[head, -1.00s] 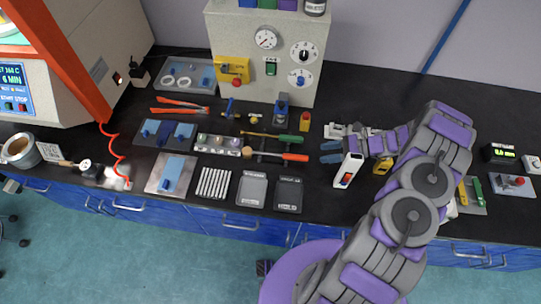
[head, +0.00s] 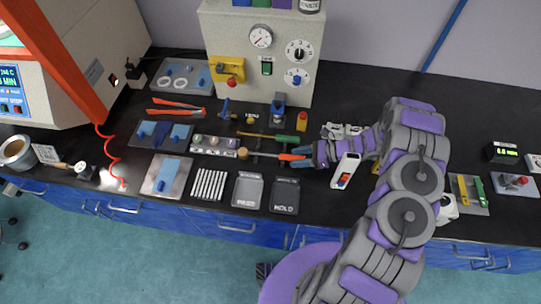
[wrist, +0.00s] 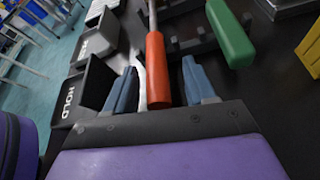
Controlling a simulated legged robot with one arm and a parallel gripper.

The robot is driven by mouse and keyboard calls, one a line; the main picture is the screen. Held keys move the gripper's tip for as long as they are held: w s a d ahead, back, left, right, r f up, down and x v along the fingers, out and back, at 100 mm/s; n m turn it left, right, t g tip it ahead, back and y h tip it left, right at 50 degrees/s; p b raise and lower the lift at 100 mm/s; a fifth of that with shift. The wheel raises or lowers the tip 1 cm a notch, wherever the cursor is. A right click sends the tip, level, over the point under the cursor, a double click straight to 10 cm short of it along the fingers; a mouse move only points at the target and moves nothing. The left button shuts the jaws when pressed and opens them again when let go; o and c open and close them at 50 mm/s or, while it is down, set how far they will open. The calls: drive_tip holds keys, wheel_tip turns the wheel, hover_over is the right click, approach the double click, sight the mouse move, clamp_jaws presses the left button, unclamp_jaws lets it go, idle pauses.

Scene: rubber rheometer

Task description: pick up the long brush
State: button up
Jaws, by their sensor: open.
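Two long tools lie side by side on the black bench. One has an orange handle (head: 291,157), a thin shaft and a rounded brownish end (head: 243,153); the other has a green handle (head: 287,139). I cannot tell for certain which is the brush. My gripper (head: 302,158) is at the orange handle's right end. In the wrist view my gripper (wrist: 160,88) is open, its blue fingers on either side of the orange handle (wrist: 157,70), apart from it on at least the left. The green handle (wrist: 231,35) lies right of the fingers there.
Two grey trays, one a MOLD tray (head: 284,196), stand in front of the tools; it shows close left in the wrist view (wrist: 75,92). A specimen strip (head: 214,146) lies left. A white-and-red device (head: 346,171) appears beside my wrist. A dial cabinet (head: 262,75) stands behind.

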drive_tip(key=shift+a, duration=0.1)
drive_tip(key=shift+c, duration=0.2)
drive_tip(key=shift+a, duration=0.4)
drive_tip(key=c, duration=0.5)
drive_tip(key=shift+d, duration=0.35)
clamp_jaws()
